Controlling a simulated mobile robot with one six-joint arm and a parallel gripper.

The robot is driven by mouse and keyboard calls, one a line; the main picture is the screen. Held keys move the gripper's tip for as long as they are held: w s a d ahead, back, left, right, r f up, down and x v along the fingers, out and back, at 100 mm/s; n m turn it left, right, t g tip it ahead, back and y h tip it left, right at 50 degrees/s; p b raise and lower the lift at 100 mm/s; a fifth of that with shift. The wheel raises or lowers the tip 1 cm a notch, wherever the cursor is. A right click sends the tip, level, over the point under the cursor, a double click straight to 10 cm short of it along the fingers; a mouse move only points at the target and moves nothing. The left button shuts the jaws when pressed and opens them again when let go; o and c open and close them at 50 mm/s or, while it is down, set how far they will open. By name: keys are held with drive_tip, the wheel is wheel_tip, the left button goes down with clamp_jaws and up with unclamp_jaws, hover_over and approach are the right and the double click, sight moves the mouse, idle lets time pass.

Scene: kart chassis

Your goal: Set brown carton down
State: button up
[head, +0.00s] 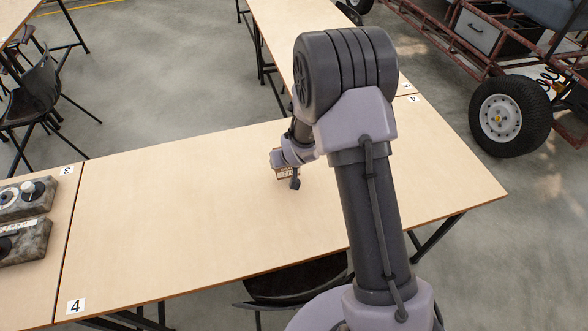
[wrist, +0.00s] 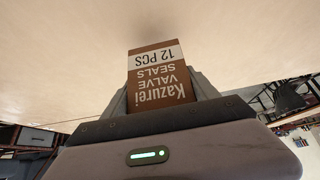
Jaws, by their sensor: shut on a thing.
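The brown carton (wrist: 157,75) has a white band and upside-down lettering reading "Kazurei VALVE SEALS 12 PCS" in the wrist view. My gripper (wrist: 160,90) is shut on it, with a finger on each side. In the head view the carton (head: 286,174) shows small beneath my gripper (head: 291,168), over the middle of the light wood table (head: 180,205). My wrist partly hides it there. I cannot tell whether the carton's underside touches the tabletop.
The tabletop around the carton is clear. Grey devices with knobs (head: 22,210) stand on the adjoining table at the left. A chair (head: 297,280) is at the table's near edge. A kart chassis with a wheel (head: 510,116) stands at the back right.

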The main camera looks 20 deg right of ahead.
drive_tip(key=d, duration=0.1)
drive_tip(key=w+d, duration=0.1)
drive_tip(key=d, duration=0.1)
drive_tip(key=shift+w+p, duration=0.1)
drive_tip(key=shift+p, duration=0.3)
wheel_tip(320, 180, down, 4)
drive_tip(key=shift+f+b, duration=0.1)
drive_tip(key=shift+b, duration=1)
drive_tip(key=shift+r, duration=0.25)
drive_tip(key=o, duration=1)
drive_tip(key=shift+f, duration=0.25)
drive_tip(key=o, duration=0.5)
drive_tip(key=shift+r, duration=0.1)
drive_tip(key=shift+c, duration=0.2)
drive_tip(key=shift+r, duration=0.1)
